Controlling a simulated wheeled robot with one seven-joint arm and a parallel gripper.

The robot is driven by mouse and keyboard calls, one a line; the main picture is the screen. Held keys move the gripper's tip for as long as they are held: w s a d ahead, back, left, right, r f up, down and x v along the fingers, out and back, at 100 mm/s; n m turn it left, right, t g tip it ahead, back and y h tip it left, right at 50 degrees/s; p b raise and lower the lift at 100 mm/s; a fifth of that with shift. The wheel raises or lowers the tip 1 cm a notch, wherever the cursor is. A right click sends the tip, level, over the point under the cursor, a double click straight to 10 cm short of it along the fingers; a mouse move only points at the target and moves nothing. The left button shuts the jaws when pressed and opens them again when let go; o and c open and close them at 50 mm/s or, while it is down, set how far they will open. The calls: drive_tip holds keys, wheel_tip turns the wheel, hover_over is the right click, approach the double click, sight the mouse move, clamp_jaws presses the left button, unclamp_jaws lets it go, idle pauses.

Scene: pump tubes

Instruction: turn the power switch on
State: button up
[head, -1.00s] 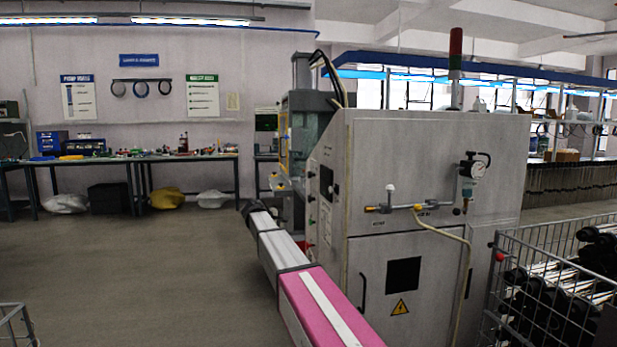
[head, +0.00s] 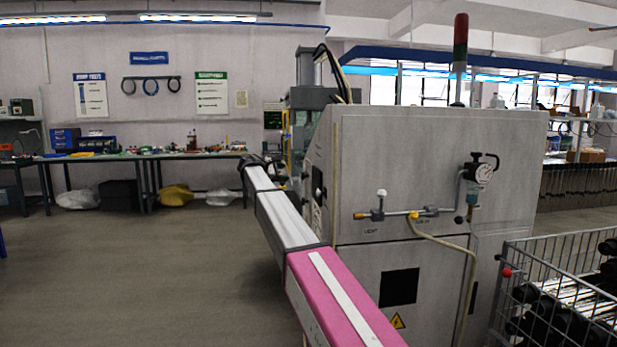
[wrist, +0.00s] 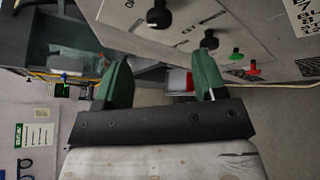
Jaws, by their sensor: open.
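My gripper (wrist: 162,72) is open and empty in the wrist view, its two green fingers spread wide. The tilted pale control panel (wrist: 215,22) lies just beyond the fingertips. It carries a large black knob (wrist: 159,16) and a smaller black knob (wrist: 209,41). The smaller knob appears close to the right fingertip; contact cannot be told. A green button (wrist: 237,55) and a red button (wrist: 253,68) sit to the right. The labels are too blurred to tell which control is the power switch. In the head view my arm hides most of this panel side of the machine (head: 440,145).
A valve and gauge (head: 480,175) and a yellow-grey hose (head: 455,245) stick out from the machine's near face. A wire cart (head: 545,290) stands at right. The floor (head: 160,275) at left is clear up to the workbenches (head: 150,158).

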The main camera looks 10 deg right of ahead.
sight(305, 176)
drive_tip(key=x, duration=1)
drive_tip(key=shift+d, duration=0.25)
drive_tip(key=shift+w+f, duration=0.1)
drive_tip(key=shift+w, duration=0.05)
drive_tip(key=shift+c, duration=0.3)
drive_tip(key=c, duration=0.8)
